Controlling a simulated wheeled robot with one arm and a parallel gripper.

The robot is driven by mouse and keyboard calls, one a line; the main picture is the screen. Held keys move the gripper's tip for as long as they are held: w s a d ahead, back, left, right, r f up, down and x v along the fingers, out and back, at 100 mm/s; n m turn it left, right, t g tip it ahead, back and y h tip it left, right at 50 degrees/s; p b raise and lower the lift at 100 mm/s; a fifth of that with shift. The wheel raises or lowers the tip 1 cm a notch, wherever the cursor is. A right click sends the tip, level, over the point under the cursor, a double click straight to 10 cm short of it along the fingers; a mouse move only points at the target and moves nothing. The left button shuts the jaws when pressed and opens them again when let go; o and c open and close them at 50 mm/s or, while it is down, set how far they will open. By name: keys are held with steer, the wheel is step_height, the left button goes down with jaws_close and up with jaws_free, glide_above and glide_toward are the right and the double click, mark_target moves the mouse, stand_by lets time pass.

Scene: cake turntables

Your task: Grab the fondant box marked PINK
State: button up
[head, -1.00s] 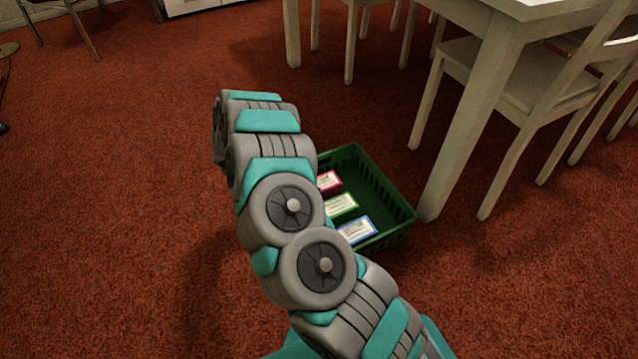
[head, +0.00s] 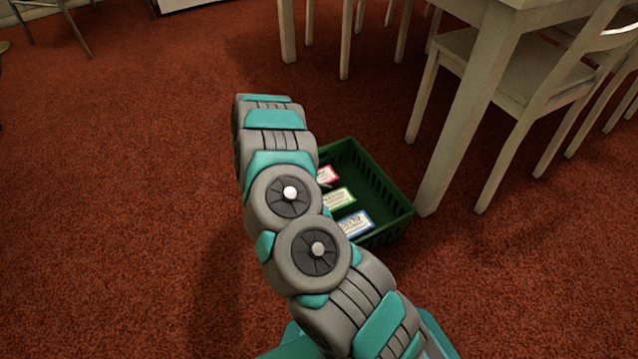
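A pink box with a white label (head: 326,176) lies in a green basket (head: 391,203) on the floor, at the basket's back left. My arm covers part of it, and its label is too small to read. A green box (head: 339,199) and a blue box (head: 355,223) lie in front of it in a row. My arm rises from the bottom of the picture and stands left of the basket. My gripper is hidden at the far end of the arm, so its fingers do not show.
A white table (head: 463,105) stands with its leg close to the basket's right side. A white chair (head: 520,85) stands beside it at the right. The red carpet (head: 110,200) on the left is clear.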

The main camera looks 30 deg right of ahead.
steer(key=c, duration=1.3)
steer(key=shift+c, duration=0.3)
steer(key=shift+r, duration=0.2)
